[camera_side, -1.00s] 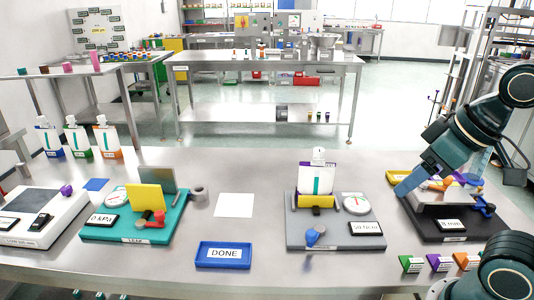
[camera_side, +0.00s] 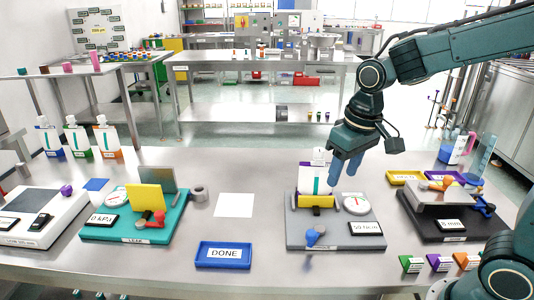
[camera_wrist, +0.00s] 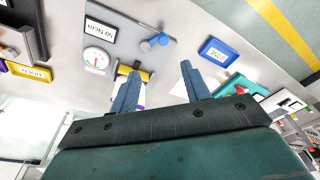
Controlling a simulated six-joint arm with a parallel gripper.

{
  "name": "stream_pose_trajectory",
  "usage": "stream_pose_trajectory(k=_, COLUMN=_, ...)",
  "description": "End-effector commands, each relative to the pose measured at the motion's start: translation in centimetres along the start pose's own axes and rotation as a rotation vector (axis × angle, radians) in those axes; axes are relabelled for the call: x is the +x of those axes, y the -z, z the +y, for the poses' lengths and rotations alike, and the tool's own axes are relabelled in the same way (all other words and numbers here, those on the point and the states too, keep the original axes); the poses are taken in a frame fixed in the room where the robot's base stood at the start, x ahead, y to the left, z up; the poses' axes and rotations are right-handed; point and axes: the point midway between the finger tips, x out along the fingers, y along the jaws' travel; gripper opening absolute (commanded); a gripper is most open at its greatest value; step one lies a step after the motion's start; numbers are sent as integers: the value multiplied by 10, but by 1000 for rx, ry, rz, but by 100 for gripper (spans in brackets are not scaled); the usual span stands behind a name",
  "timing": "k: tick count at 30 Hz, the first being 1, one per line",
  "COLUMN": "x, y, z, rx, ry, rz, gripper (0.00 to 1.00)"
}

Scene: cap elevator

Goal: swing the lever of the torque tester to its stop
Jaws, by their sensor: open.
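The torque tester is a grey plate (camera_side: 300,236) with a round white dial (camera_side: 356,203), a "50 Ncm" label (camera_side: 366,229) and a yellow clamp (camera_side: 316,201). A pouch with a white cap (camera_side: 317,178) stands upright in the clamp. The blue lever (camera_side: 315,235) is at the plate's front; it also shows in the wrist view (camera_wrist: 154,42). My gripper (camera_side: 344,178) is above the back of the tester, beside the pouch on its right. Nothing touches the lever.
The teal leak tester (camera_side: 130,229) stands left and a black station (camera_side: 450,225) stands right. A blue DONE tray (camera_side: 223,255) lies at the front. A white sheet (camera_side: 234,205) lies on bare table between the leak and torque testers.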

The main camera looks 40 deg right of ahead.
Motion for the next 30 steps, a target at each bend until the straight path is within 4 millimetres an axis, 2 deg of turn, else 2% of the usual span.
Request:
stream_pose_trajectory(k=6, x=38, y=26, z=-4, rx=22, ry=-10, rz=-86, gripper=47)
stream_pose_trajectory(k=13, x=70, y=42, z=-8, rx=40, ry=-19, rz=-145, gripper=47)
stream_pose_trajectory(k=18, x=79, y=46, z=-8, rx=45, ry=-21, rz=-161, gripper=47)
stream_pose_trajectory(k=30, x=87, y=45, z=-8, rx=45, ry=-21, rz=-161, gripper=47)
